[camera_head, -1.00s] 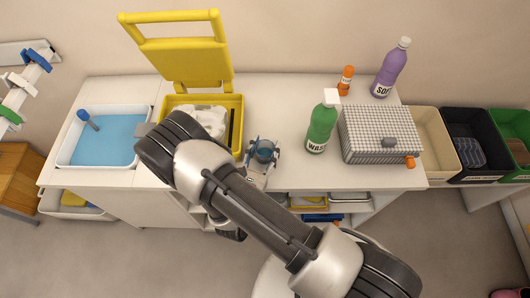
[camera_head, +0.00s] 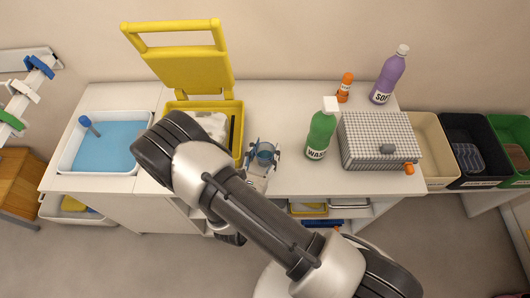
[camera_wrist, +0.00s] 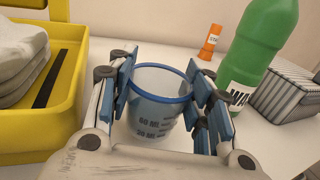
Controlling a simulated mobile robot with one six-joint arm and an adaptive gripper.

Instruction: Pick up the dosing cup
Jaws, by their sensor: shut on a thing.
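The dosing cup (camera_wrist: 158,97) is a small clear cup with a blue rim and printed ML marks. In the wrist view it sits upright between the blue pads of my gripper (camera_wrist: 163,95), which is shut on it. In the head view the cup (camera_head: 264,153) and my gripper (camera_head: 262,160) show near the front of the white counter, just right of the yellow box. The cup's lower part is partly hidden in the wrist view, and I cannot tell if it touches the counter.
A yellow open box (camera_head: 238,128) holding white cloths is left of the cup. A green bottle (camera_head: 320,130) and a checkered box (camera_head: 375,140) stand to the right. Purple (camera_head: 390,75) and orange (camera_head: 345,87) bottles stand behind. A basin of blue water (camera_head: 104,148) is at far left.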

